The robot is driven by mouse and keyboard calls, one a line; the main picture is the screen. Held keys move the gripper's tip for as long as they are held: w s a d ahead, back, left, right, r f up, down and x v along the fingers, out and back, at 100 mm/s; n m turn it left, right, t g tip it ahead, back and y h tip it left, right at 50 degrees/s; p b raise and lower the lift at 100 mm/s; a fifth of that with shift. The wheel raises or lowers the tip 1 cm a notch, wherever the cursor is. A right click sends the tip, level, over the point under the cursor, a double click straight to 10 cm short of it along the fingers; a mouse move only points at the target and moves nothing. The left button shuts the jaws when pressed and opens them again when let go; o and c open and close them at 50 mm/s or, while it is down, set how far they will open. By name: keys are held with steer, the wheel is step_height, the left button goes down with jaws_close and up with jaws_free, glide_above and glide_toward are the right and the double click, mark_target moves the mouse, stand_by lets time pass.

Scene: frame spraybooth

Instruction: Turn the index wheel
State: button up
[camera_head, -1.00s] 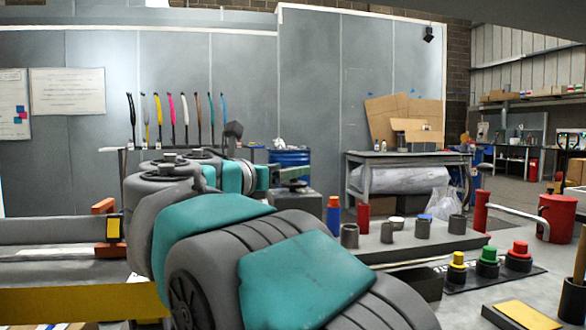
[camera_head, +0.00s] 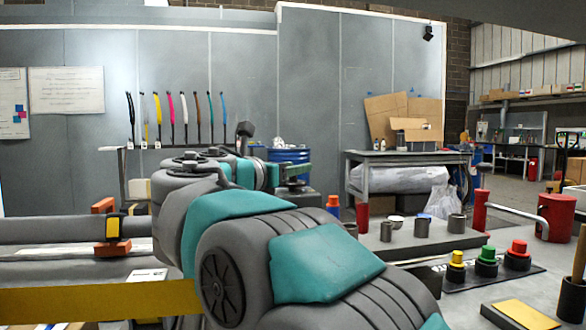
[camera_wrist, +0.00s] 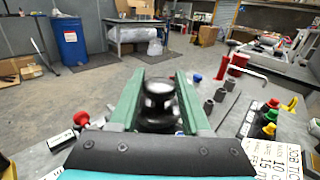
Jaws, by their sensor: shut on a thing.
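A dark, round, glossy-topped knob (camera_wrist: 158,90), which looks like the index wheel, sits between the green fingers of my gripper (camera_wrist: 160,78) in the wrist view. The fingers lie on either side of it, and my gripper is shut on it. Its lower part is hidden by the gripper body. In the head view my gripper (camera_head: 298,178) reaches out behind my arm, over a dark block (camera_head: 298,200) that is mostly hidden. The wheel cannot be made out clearly there.
Grey cylinders, a red cylinder (camera_head: 362,215) and a bench block (camera_head: 420,240) stand right of my arm. Yellow, green and red buttons (camera_head: 487,262) sit nearer. A red handle with a white bar (camera_head: 520,215) is farther right. A blue drum (camera_head: 290,158) stands behind.

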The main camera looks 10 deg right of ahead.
jaws_close()
steer(key=shift+d+t, duration=0.1)
steer(key=shift+t, duration=0.2)
steer(key=shift+r+n+y, duration=0.1)
steer(key=shift+n+y, duration=0.3)
steer(key=shift+y, duration=0.1)
steer(key=n+t+y, duration=0.3)
steer(key=y, duration=0.1)
steer(key=shift+s+n+t+y, duration=0.1)
steer(key=shift+n+t+y, duration=0.2)
steer(key=shift+n+y, duration=0.1)
steer(key=shift+n+t+y, duration=0.4)
steer(key=shift+n+y, duration=0.65)
steer(key=shift+y, duration=0.55)
steer(key=shift+n+t+y, duration=0.4)
steer(key=shift+n+y, duration=0.65)
steer(key=shift+y, duration=0.55)
steer(key=shift+a+n+y, duration=0.25)
steer(key=shift+n+y, duration=0.25)
steer(key=shift+y, duration=0.3)
steer(key=shift+d+n+g+y, duration=0.15)
steer(key=shift+n+g+y, duration=0.15)
steer(key=shift+n+y, duration=1.25)
steer(key=shift+m+y, duration=0.35)
